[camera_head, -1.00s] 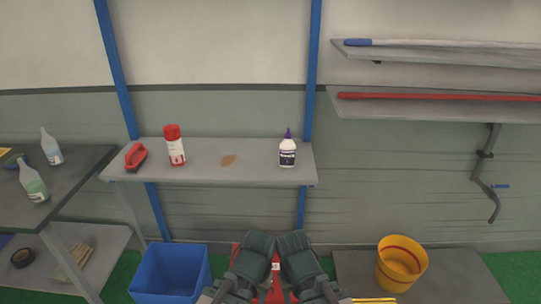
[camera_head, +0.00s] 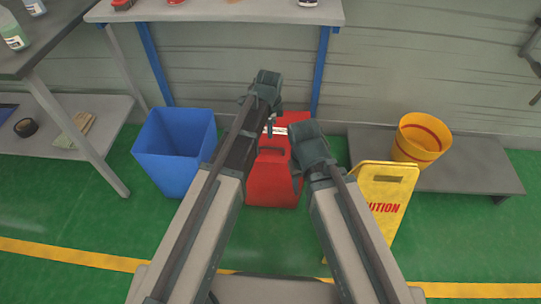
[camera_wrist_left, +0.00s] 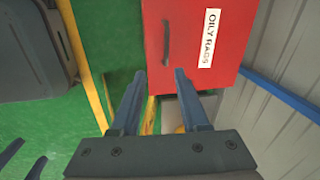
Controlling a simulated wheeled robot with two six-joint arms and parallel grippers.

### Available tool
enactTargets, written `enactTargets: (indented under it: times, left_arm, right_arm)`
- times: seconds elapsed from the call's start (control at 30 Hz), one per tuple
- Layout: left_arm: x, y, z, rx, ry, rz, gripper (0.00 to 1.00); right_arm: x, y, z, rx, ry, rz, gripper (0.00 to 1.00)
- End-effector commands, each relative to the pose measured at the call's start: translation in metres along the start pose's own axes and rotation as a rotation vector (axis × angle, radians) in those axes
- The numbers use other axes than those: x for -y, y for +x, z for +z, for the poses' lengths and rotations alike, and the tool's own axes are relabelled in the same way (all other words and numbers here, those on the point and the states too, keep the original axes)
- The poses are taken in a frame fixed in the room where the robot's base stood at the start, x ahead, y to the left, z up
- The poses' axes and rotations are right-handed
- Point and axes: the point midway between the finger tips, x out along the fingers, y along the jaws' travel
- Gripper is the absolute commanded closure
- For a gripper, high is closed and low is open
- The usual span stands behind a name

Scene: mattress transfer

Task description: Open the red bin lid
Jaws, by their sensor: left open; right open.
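My left gripper (camera_head: 262,102) is over the far part of the bin. In the left wrist view its open, empty fingers (camera_wrist_left: 157,78) point toward the bin's edge, near the handle but not around it. My right gripper (camera_head: 296,160) is open over the bin's right side; contact with the bin cannot be told.
A blue bin (camera_head: 174,150) stands left of the red bin. A yellow caution sign (camera_head: 387,190) stands to the right, by a low grey platform (camera_head: 470,165) with a yellow bucket (camera_head: 420,140). The floor at front left is clear.

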Motion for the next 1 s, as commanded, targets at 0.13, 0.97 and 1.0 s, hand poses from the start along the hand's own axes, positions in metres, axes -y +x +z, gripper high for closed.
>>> enactTargets:
  times: [0.13,0.97,1.0]
  left_arm:
    - [0.012,0.017,0.001,-0.005,0.073,-0.013,0.55]
    - [0.013,0.076,0.001,-0.005,0.086,-0.015,0.55]
    - [0.013,0.082,0.001,-0.005,0.086,-0.015,0.55]
  right_arm:
    - [0.001,0.015,-0.001,0.000,0.000,0.000,0.50]
    - [0.006,0.072,-0.004,0.000,-0.001,0.004,0.50]
    - [0.006,0.078,-0.005,0.000,-0.001,0.005,0.50]
